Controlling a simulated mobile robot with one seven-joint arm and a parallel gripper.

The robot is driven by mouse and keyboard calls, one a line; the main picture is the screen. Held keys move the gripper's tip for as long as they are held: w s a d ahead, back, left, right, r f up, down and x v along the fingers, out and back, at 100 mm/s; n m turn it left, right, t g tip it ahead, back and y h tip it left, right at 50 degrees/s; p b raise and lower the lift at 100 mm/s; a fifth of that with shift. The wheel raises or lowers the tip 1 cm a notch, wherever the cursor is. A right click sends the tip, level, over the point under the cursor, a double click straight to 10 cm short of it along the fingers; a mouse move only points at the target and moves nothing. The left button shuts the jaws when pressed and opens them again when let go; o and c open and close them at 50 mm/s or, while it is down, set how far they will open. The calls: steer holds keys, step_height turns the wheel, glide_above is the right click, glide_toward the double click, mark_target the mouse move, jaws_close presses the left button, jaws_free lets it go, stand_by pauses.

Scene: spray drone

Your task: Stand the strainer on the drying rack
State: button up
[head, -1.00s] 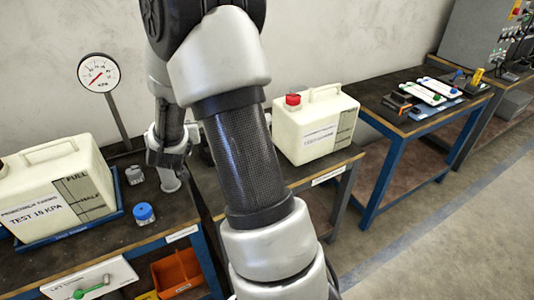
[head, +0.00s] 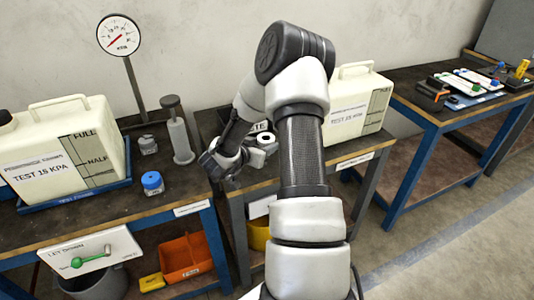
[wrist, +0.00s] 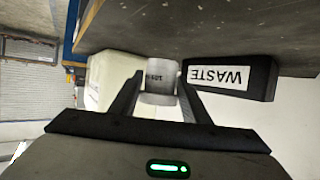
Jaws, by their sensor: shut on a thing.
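My gripper (wrist: 162,85) is shut on a short white cylinder (wrist: 160,82) with a small dark label, which fits between the fingers in the wrist view. In the head view it shows as a white ring with a dark centre (head: 266,140), at the upper right of my gripper (head: 246,152). I cannot tell from its look whether it is the strainer. I cannot pick out the drying rack for certain in either view.
A black WASTE box (wrist: 230,77) is close beside the cylinder. A white tank (head: 358,108) stands right of it. Another tank (head: 58,150), a grey cylinder (head: 181,139) and a blue-capped jar (head: 152,184) stand on the left bench.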

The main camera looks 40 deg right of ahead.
steer(key=shift+f+b, duration=0.5)
steer(key=shift+f, duration=1.35)
steer(key=shift+f, duration=0.2)
steer(key=o, duration=1.1)
steer(key=shift+r, duration=0.1)
steer(key=shift+r, duration=0.25)
steer(key=p+v, duration=0.2)
steer(key=v, duration=1)
steer(key=shift+f, duration=0.2)
